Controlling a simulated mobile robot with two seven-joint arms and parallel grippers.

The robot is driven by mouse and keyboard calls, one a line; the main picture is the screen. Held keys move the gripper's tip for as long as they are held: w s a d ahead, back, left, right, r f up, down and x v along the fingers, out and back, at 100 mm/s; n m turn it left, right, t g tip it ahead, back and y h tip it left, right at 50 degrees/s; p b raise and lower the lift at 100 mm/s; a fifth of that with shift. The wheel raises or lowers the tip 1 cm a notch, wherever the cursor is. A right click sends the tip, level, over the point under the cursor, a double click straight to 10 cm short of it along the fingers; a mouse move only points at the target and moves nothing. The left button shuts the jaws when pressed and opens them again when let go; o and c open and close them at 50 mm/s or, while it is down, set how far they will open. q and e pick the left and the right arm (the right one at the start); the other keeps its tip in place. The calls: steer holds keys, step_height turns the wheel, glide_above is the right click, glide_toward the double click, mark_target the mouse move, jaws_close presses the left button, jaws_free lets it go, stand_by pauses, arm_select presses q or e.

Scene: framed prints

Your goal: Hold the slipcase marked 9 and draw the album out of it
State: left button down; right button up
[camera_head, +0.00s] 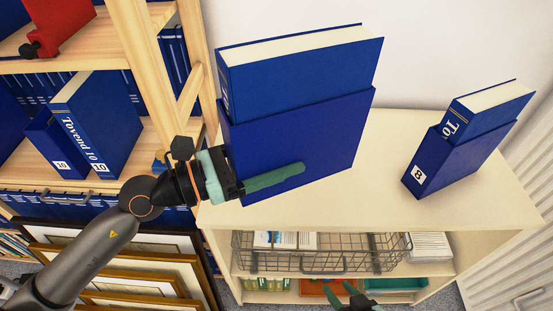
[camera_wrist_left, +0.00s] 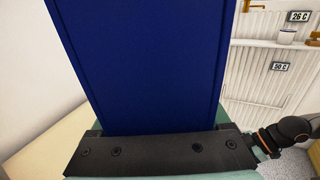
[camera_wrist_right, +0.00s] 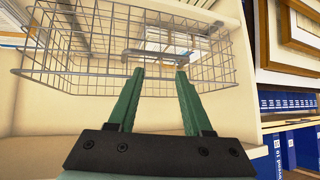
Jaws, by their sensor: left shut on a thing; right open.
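A large blue slipcase (camera_head: 310,135) stands on the cabinet top in the head view, an album (camera_head: 300,65) with pale page edges sticking out of its top. No number shows on this slipcase; its spine side is mostly hidden by my left gripper. My left gripper (camera_head: 270,178) is shut on the slipcase low down, one green finger across its front face. In the left wrist view the blue slipcase (camera_wrist_left: 140,65) rises from between the fingers. My right gripper (camera_wrist_right: 155,75) is open and empty in front of the wire basket, low in the head view (camera_head: 352,295).
A slipcase marked 8 (camera_head: 440,165), with its album (camera_head: 490,110) sticking out, stands at the right of the cabinet top (camera_head: 385,150). A slipcase marked 10 (camera_head: 55,145) is on the left shelf. The wire basket (camera_head: 320,250) is below the top; framed prints (camera_head: 130,270) lean at left.

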arm_select(q)
steer(key=shift+w+r+b, duration=0.3)
steer(key=shift+w+b, duration=0.1)
steer(key=shift+w, duration=0.5)
steer(key=shift+w+b, duration=0.3)
steer(key=shift+w, duration=0.25)
steer(key=w+b, duration=0.4)
steer(key=w, duration=0.3)
arm_select(e)
steer(key=f, duration=0.3)
steer(key=shift+w+a+f, duration=0.15)
steer(key=shift+w+f, duration=0.05)
steer(key=shift+f, duration=0.1)
arm_select(q)
steer(key=shift+w+a, duration=0.1)
